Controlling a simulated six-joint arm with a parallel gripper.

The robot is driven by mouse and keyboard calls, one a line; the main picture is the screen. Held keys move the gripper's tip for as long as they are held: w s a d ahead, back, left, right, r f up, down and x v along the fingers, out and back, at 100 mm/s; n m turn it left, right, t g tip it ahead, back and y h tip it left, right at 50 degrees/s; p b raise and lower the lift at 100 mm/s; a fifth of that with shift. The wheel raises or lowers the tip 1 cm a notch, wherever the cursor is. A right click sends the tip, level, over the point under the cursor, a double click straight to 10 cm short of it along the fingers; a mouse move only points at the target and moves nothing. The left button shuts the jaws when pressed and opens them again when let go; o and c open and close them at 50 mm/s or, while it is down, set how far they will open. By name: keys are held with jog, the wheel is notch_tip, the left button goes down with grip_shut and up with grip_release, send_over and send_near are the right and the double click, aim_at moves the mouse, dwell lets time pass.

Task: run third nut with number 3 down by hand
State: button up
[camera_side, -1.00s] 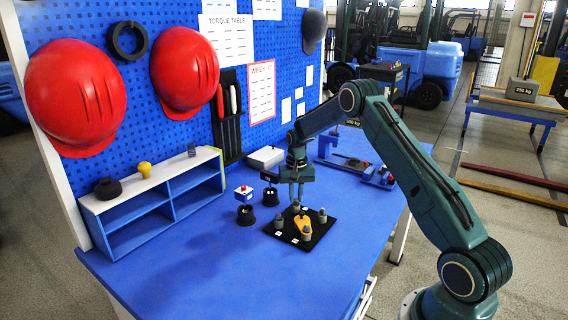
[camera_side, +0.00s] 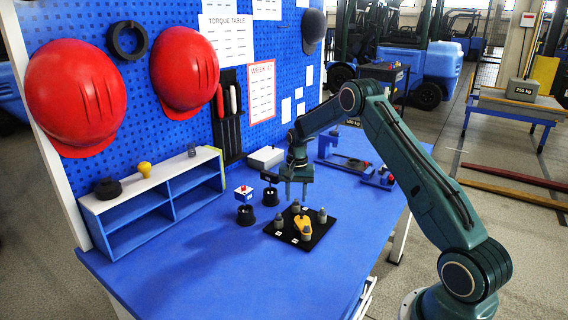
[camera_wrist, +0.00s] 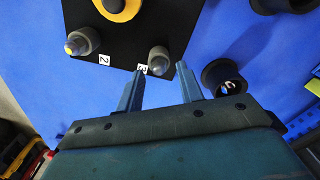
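In the wrist view, a grey nut (camera_wrist: 158,62) on a pale-tipped post stands on the black plate (camera_wrist: 125,40) beside the number 3 label (camera_wrist: 142,69). My gripper (camera_wrist: 160,70) is open, its two fingers apart on either side of this nut in the picture, with nothing between them. Another grey nut (camera_wrist: 83,42) is beside the number 2 label (camera_wrist: 104,60). In the side view, my gripper (camera_side: 298,197) hangs above the far part of the black plate (camera_side: 318,234). How far down the number 3 nut sits is hard to tell.
A yellow piece (camera_side: 303,225) lies among the grey posts on the plate. A blue-and-white shelf (camera_side: 155,195) stands at the pegboard. The front of the blue table (camera_side: 230,275) is clear.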

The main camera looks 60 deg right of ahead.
aim_at(295, 199)
dwell(0.3)
notch_tip(295, 199, up, 14)
dwell(0.8)
jog(key=shift+f, duration=0.1)
jog(key=s+a+r+n+t, duration=0.1)
jog(key=s+a+r+n, duration=0.2)
jog(key=s+a+r, duration=0.4)
jog(key=s+a+r+n+t, duration=0.25)
jog(key=s+a+r, duration=0.25)
jog(key=a+r, duration=0.4)
jog(key=s+a+f+n+t, duration=0.1)
jog(key=s+a+n, duration=0.2)
jog(key=s, duration=0.7)
jog(key=s+a+f+n+t, duration=0.1)
jog(key=s+a+f+n, duration=0.1)
jog(key=s+a, duration=0.6)
jog(key=shift+s+a+f+n, duration=0.2)
jog(key=shift+s+n, duration=0.65)
jog(key=shift+s, duration=0.4)
